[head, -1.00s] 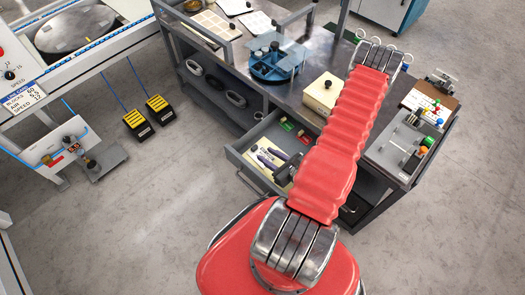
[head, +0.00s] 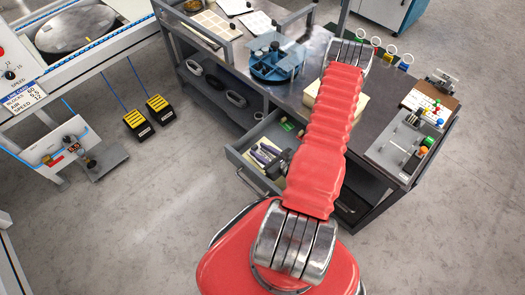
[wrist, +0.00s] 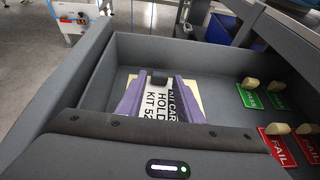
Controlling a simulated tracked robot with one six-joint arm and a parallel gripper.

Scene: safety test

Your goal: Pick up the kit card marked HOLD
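A small dark block (wrist: 158,77) shows between the fingertips, at the card's far end. My gripper (wrist: 160,84) has two purple fingers, one on each side of the HOLD card and apart from each other. It appears open, with no clear grip on the card or block. In the head view my gripper (head: 264,154) is down at the drawer (head: 240,163). My arm hides part of the drawer there.
Green tags (wrist: 250,96) and red FAIL tags (wrist: 281,150) with tan knobs lie at the drawer's right side. The drawer walls (wrist: 85,75) stand close around my gripper. A blue round fixture (head: 272,65) and a grey tray (head: 392,150) are on the bench above.

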